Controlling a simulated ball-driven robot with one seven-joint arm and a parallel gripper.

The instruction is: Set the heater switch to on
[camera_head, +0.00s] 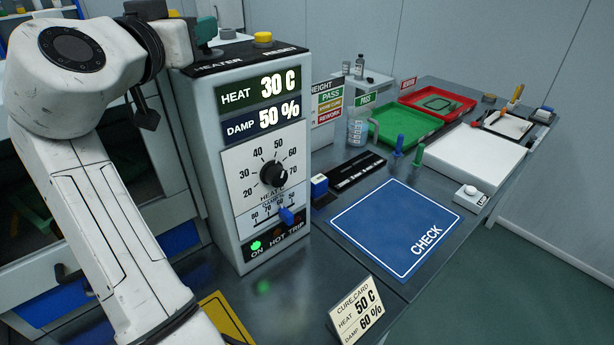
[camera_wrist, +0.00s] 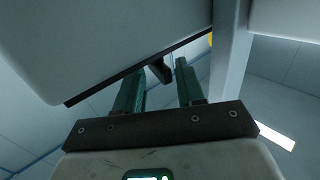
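The heater panel (camera_head: 262,150) is a grey box with HEATER and RESET labels on its top. Its displays read HEAT 30 C and DAMP 50 %. In the wrist view a small dark lever (camera_wrist: 160,71), which looks like the heater switch, sticks out from the panel's edge. My gripper (camera_wrist: 160,67) is open, with one green finger on each side of the lever; I cannot tell whether either touches it. In the head view a teal finger (camera_head: 207,30) shows above the HEATER label, and the switch is hidden there. The lever's setting cannot be read.
A yellow reset button (camera_head: 263,39) stands on the panel's top, right of the fingers. The front has a dial (camera_head: 273,174), a blue slider (camera_head: 287,215) and a lit green ON lamp (camera_head: 255,246). A cure card (camera_head: 357,311) stands in front. Trays lie further right.

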